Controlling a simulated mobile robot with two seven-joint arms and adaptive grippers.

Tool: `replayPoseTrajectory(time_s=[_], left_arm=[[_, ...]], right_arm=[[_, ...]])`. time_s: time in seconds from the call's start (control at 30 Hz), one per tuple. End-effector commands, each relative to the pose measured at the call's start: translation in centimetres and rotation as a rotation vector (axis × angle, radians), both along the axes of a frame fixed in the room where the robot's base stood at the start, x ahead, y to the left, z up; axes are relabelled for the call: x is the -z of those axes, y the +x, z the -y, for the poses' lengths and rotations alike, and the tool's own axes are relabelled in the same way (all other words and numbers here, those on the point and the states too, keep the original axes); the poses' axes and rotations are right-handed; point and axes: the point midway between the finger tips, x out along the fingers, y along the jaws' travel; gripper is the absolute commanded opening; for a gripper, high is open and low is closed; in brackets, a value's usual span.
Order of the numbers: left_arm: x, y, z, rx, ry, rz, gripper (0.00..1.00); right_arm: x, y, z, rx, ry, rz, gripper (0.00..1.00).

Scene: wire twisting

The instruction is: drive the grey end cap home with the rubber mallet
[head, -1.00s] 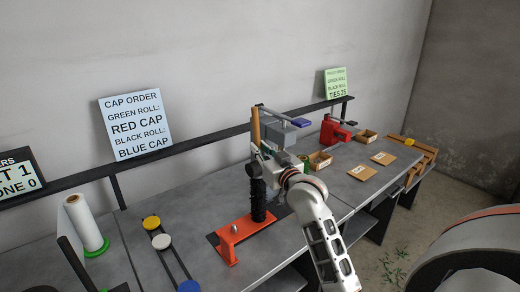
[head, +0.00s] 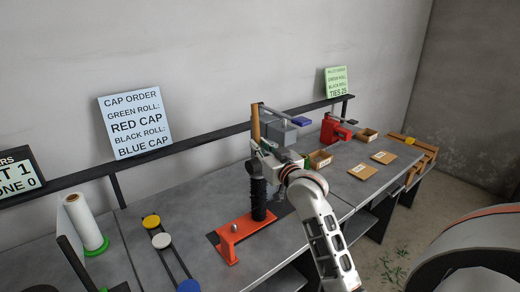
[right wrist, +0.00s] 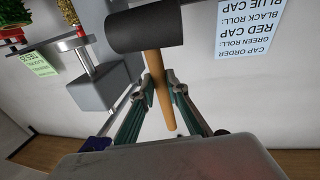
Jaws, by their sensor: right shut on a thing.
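My right gripper (head: 264,150) is shut on the wooden handle of the mallet (head: 255,122), which points up. In the right wrist view the black mallet head (right wrist: 145,28) and handle (right wrist: 158,95) show clearly, with the gripper fingers around the handle. In the head view the dark mallet head (head: 254,168) is just above a black ribbed upright column (head: 258,205) on an orange fixture (head: 229,248). I cannot tell whether they touch. I cannot make out the grey end cap; the column's top is hidden. My left gripper is out of view.
A white roll (head: 84,222) stands at the left. Yellow, white and blue round caps lie on a dark strip (head: 172,256). A grey device (head: 279,130) and a red device (head: 336,130) stand behind. Grey tabletop (head: 190,212) is clear left of the column.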

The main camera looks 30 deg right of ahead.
Motion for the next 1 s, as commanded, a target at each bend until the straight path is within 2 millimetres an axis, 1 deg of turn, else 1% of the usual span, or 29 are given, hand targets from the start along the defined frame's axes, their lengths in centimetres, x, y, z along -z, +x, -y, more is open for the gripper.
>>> replayPoseTrajectory(time_s=[0.03,0.1,0.6,0.8,1.0], left_arm=[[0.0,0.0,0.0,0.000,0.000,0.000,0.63],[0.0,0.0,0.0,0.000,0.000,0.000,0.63],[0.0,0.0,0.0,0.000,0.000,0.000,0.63],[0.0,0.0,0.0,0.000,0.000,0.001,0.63],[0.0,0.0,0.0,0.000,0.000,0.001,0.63]], right_arm=[[-0.7,0.0,0.0,0.000,-0.001,0.006,0.00],[-1.3,-0.1,0.0,0.000,-0.002,0.008,0.00],[-5.1,0.0,0.0,0.001,-0.002,0.012,0.00],[-6.1,-0.1,0.0,0.001,-0.001,0.011,0.00],[-6.2,-0.1,0.0,0.001,-0.001,0.011,0.00]])
